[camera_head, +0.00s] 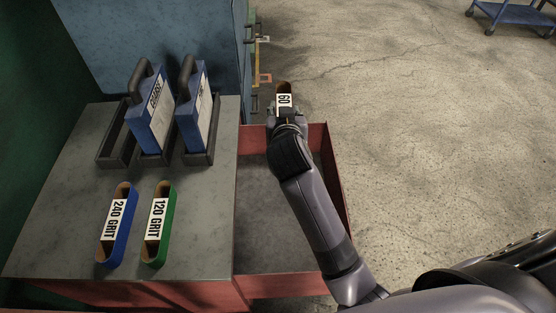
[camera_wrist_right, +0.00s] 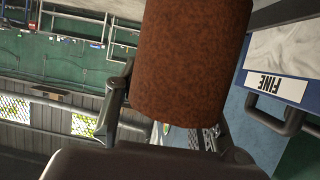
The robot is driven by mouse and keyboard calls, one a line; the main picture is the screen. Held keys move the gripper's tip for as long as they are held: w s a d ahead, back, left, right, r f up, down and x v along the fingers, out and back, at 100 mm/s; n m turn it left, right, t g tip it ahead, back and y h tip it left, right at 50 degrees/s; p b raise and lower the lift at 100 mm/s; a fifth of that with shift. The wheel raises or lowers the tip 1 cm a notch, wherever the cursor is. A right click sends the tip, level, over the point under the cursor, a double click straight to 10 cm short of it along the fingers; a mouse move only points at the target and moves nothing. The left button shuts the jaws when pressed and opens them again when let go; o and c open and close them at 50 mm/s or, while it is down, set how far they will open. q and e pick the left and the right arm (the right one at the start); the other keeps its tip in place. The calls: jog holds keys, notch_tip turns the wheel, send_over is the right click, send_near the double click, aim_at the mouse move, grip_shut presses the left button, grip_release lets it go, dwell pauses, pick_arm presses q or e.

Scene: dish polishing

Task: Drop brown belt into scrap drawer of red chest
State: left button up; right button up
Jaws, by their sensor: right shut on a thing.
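The brown belt (camera_head: 285,88) has a white label reading 60. My right gripper (camera_head: 284,108) is shut on it and holds it up near the far end of the open drawer. In the right wrist view the brown belt (camera_wrist_right: 190,60) fills the middle, between the fingers of the right gripper (camera_wrist_right: 165,130). The red chest (camera_head: 205,294) has a grey top, and its open scrap drawer (camera_head: 265,235) sticks out to the right. The visible drawer floor is bare; my right arm hides part of it. My left gripper is not in view.
A blue belt (camera_head: 118,225) marked 240 GRIT and a green belt (camera_head: 158,224) marked 120 GRIT lie on the chest top. Two blue handled cases (camera_head: 150,110) stand in dark holders behind them. A blue cabinet (camera_head: 190,40) stands beyond. Open concrete floor lies right.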

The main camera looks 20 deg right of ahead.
pick_arm(q)
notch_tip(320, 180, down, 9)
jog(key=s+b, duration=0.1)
jog(key=b, duration=0.6)
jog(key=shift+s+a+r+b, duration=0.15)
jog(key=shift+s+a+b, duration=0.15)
pick_arm(e)
jog(key=a+f, duration=0.1)
jog(key=f, duration=0.9)
jog(key=s+a+f, duration=0.1)
jog(key=a+f, duration=0.1)
jog(key=f, duration=0.9)
jog(key=shift+a, duration=0.25)
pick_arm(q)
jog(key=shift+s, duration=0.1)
pick_arm(e)
jog(key=o, duration=1.3)
jog(key=shift+y, duration=0.3)
jog(key=shift+o, duration=0.2)
jog(key=shift+s, duration=0.1)
jog(key=v, duration=1.2)
